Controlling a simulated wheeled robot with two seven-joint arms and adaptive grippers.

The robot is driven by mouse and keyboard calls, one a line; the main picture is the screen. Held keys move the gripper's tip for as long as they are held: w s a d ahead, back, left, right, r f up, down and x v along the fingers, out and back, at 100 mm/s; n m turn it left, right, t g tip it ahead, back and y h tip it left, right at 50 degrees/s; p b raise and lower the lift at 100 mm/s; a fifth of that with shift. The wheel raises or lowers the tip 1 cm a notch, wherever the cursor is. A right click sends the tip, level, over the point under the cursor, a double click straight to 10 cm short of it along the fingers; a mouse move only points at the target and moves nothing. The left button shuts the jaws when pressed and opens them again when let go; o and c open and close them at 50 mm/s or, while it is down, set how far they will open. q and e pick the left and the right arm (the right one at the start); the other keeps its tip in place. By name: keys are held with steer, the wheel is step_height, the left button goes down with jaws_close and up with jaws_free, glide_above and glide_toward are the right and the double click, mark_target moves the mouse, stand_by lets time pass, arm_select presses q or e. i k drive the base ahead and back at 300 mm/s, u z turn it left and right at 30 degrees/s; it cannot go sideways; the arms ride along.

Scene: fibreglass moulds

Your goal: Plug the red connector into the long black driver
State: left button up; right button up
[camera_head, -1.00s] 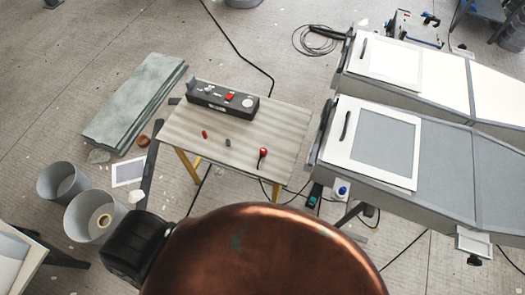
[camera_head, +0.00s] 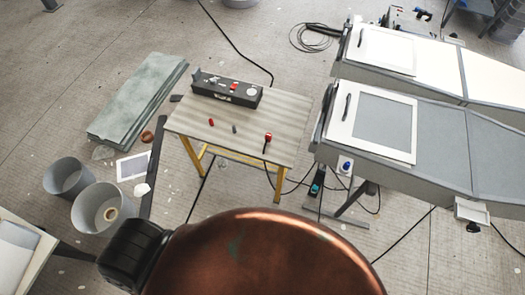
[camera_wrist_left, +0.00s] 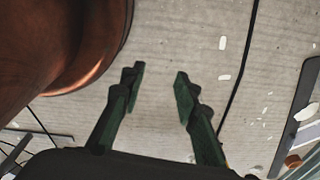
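The long black driver (camera_head: 226,91) lies along the back of a small table in the head view, with a red part and a round light part on its top. A red connector (camera_head: 268,137) with a dark cable is near the table's right front edge. A small red piece (camera_head: 211,122) and a small dark grey piece (camera_head: 234,129) lie to its left. My left gripper (camera_wrist_left: 158,75) shows in the left wrist view, its two green-black fingers apart, nothing between them, above the concrete floor. My right gripper is in neither view.
The table top (camera_head: 190,120) is mostly bare. Large grey moulds (camera_head: 440,135) stand close on its right. Grey buckets (camera_head: 100,208) and stacked green slabs (camera_head: 138,100) are on the left. Cables cross the floor. My copper-coloured body fills the bottom of the head view.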

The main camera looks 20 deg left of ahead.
mark_target(248, 95)
steer(key=k, duration=0.95)
steer(key=z, duration=0.4)
steer(key=i, duration=0.5)
steer(key=z, duration=0.7)
steer(key=i, duration=1.5)
steer(key=u, duration=1.2)
steer(key=i, duration=0.45)
steer(key=u, duration=0.5)
